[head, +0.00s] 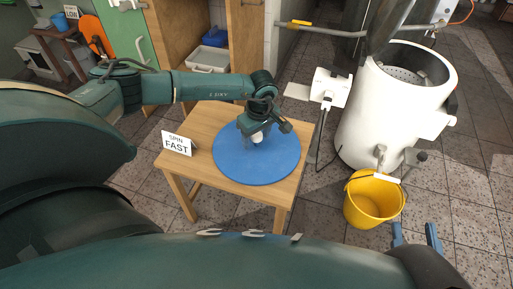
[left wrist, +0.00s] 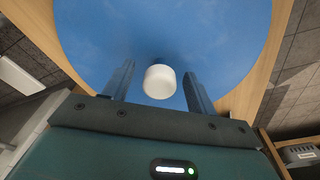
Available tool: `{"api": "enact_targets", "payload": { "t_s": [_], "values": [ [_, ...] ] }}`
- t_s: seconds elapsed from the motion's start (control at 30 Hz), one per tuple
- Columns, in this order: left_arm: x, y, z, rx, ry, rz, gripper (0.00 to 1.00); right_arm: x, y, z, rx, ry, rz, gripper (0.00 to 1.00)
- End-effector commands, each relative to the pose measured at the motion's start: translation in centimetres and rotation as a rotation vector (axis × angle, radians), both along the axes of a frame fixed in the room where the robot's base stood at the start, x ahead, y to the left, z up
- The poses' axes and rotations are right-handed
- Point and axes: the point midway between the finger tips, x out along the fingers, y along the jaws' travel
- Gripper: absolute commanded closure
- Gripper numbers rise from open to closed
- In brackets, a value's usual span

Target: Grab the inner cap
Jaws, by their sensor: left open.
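The inner cap looks like a small white cylinder (left wrist: 159,82) on a round blue disc (left wrist: 110,25). In the head view the cap (head: 257,139) shows partly below my left gripper (head: 262,132). The disc (head: 255,170) lies on a wooden table. In the left wrist view my left gripper (left wrist: 158,74) is open. Its two blue fingers stand on either side of the cap, with a gap visible on both sides. My right gripper (head: 415,234) is at the lower right of the head view, its two blue fingers apart and nothing between them.
A "SPIN FAST" card (head: 177,144) stands on the table's left side (head: 205,121). A white drum (head: 385,110) and a yellow bucket (head: 374,199) stand on the tiled floor to the right. A white box (head: 331,87) with a cable is behind the table's right side.

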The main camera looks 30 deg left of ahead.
Motion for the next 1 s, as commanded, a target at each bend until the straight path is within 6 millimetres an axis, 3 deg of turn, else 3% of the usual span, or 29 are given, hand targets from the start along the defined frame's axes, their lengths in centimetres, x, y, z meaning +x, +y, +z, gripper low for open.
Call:
{"api": "enact_targets", "payload": {
  "t_s": [0.17, 0.77, 1.0],
  "values": [
    [0.03, -0.01, 0.10, 0.000, -0.001, 0.000, 0.44, 0.01, 0.00, 0.09, 0.001, 0.000, 0.000, 0.64],
    [0.02, 0.01, 0.13, 0.001, -0.001, 0.001, 0.93, -0.01, 0.01, 0.05, 0.000, 0.002, 0.000, 0.64],
    [0.07, 0.01, 0.34, 0.000, -0.002, 0.001, 0.93, -0.01, -0.01, 0.13, 0.000, 0.002, 0.000, 0.64]
  ]
}}
